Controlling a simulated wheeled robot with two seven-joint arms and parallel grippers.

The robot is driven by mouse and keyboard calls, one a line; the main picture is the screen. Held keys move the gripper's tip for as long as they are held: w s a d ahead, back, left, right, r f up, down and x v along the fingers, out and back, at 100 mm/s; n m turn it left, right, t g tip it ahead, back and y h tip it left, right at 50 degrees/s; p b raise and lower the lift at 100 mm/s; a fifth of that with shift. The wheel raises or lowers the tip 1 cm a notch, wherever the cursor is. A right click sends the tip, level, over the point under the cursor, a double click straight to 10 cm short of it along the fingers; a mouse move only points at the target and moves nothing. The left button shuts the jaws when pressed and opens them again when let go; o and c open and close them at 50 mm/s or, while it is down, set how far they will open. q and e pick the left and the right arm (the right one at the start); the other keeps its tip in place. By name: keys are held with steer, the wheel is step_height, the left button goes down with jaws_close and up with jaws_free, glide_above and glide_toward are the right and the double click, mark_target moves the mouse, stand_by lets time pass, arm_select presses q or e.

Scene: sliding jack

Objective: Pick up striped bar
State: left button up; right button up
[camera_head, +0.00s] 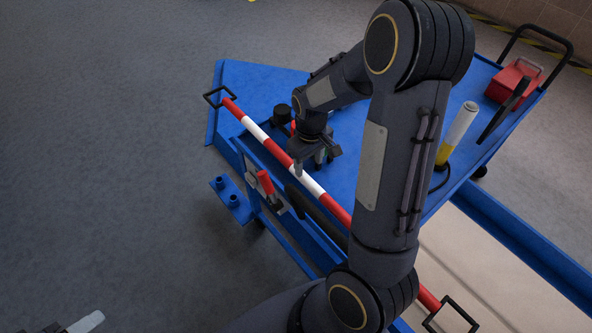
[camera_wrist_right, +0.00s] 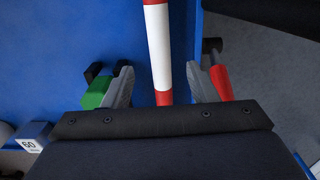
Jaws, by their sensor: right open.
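The red-and-white striped bar (camera_head: 255,130) lies slantwise along the near edge of the blue cart (camera_head: 232,85), with a black wire loop at each end. My right arm hides part of its lower half. My right gripper (camera_head: 314,160) is open over the bar's middle, pointing down. In the right wrist view the bar (camera_wrist_right: 158,45) runs between the two spread fingers (camera_wrist_right: 163,85), with a gap on both sides. Grey tips at the bottom left of the head view look like my left gripper (camera_head: 80,324), mostly out of frame.
A red-handled tool (camera_head: 265,183) sits beside the bar on the cart's side; its red handle (camera_wrist_right: 221,82) is close to the right finger in the wrist view. A green object (camera_wrist_right: 97,93) is by the left finger. A white-and-yellow cylinder (camera_head: 458,130) and red box (camera_head: 510,82) stand farther right.

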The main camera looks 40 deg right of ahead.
mark_target(307, 178)
steer(key=shift+w+f, duration=0.2)
steer(key=shift+f, duration=0.1)
step_height(307, 178, down, 7)
steer(key=shift+f+b, duration=0.1)
steer(key=shift+b, duration=0.5)
jaws_close()
